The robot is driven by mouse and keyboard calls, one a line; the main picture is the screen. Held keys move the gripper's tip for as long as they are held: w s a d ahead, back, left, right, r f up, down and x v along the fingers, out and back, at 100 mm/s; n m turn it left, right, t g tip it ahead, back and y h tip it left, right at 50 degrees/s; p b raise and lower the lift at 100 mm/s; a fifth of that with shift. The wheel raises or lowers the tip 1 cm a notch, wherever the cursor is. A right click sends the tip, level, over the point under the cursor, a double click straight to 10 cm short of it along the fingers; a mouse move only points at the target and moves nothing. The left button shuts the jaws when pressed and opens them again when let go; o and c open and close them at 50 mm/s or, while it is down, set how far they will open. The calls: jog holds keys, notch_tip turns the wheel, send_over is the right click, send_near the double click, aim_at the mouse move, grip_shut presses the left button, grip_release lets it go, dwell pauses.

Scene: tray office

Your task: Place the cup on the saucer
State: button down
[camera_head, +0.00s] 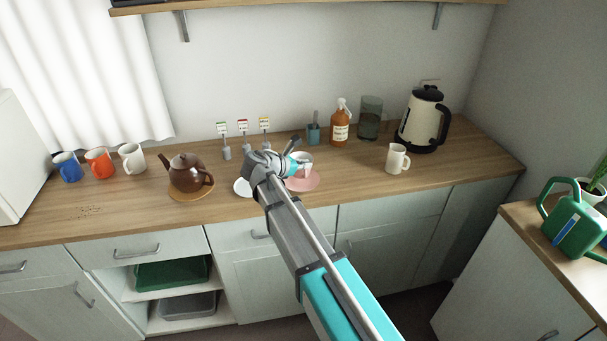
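A small white cup (306,158) shows just right of the teal band at the end of my arm. It is over or on a pink saucer (304,183) on the wooden counter; I cannot tell whether they touch. A white saucer (241,187) lies to the left, partly hidden by my arm. My gripper (294,146) is at the cup, seen small and mostly from behind. Its fingertips are not clear, so I cannot tell whether it grips the cup.
A brown teapot (188,174) stands on a round mat at left, with several mugs (131,158) beyond. A white mug (397,158), a kettle (424,120), a spray bottle (340,124) and a glass container (369,119) stand at right. Small labelled markers (243,132) line the back.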

aim_at(304, 172)
jog(key=shift+w+f+b, duration=0.15)
jog(key=shift+f+b, duration=1.3)
jog(key=shift+f, duration=0.25)
jog(key=c, duration=0.8)
grip_release()
jog(key=shift+a, duration=0.1)
jog(key=shift+s+a+r+p, duration=0.25)
jog(key=shift+s+r+p, duration=0.05)
jog(key=p+v, duration=0.4)
jog(key=v, duration=0.7)
jog(key=shift+f, duration=0.1)
